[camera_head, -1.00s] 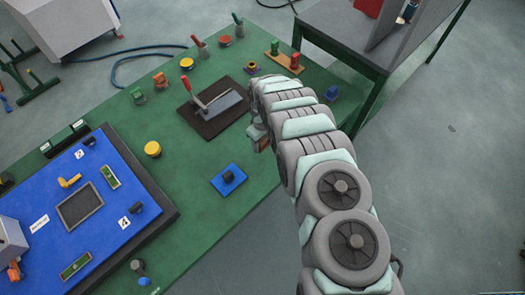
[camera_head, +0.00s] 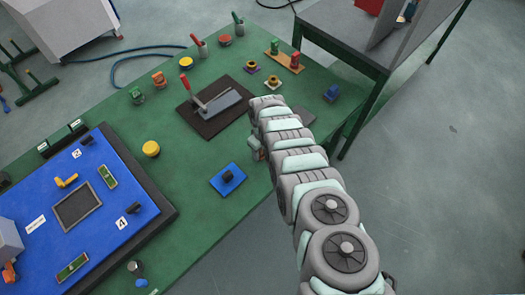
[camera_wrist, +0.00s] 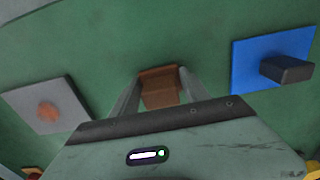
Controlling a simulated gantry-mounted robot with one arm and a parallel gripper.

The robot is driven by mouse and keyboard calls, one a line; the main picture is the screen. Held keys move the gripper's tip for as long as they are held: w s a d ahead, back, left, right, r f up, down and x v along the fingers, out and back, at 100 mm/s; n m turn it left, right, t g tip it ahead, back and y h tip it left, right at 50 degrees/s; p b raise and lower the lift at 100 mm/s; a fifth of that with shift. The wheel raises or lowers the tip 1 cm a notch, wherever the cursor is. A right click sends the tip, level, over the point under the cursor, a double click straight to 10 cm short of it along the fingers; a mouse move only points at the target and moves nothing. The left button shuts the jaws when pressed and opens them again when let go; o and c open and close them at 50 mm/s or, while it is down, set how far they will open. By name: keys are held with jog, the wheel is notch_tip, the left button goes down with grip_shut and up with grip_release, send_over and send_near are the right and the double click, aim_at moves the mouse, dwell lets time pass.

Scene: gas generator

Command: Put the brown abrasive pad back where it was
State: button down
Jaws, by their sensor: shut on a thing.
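My gripper (camera_wrist: 157,84) is shut on the brown abrasive pad (camera_wrist: 160,92), which shows between the two fingers in the wrist view. In the head view my gripper (camera_head: 257,150) is mostly hidden by my arm, near the right edge of the green table. I cannot tell whether the pad touches the table. A grey square plate (camera_wrist: 47,106) with an orange-brown patch lies left of the gripper in the wrist view. In the head view the plate (camera_head: 304,116) is partly behind my arm.
A blue pad with a dark handle (camera_head: 229,178) is close by, also seen in the wrist view (camera_wrist: 252,72). A dark mat with a red-handled tool (camera_head: 213,105) lies farther back. The green table (camera_head: 200,205) is clear below the blue pad.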

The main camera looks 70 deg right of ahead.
jog(key=shift+f, duration=0.25)
jog(key=c, duration=0.6)
grip_release()
jog(key=shift+r, duration=0.1)
jog(key=shift+o, duration=0.2)
jog(key=shift+a+r+p, duration=0.1)
jog(key=shift+r+p, duration=0.9)
jog(key=shift+r, duration=5.15)
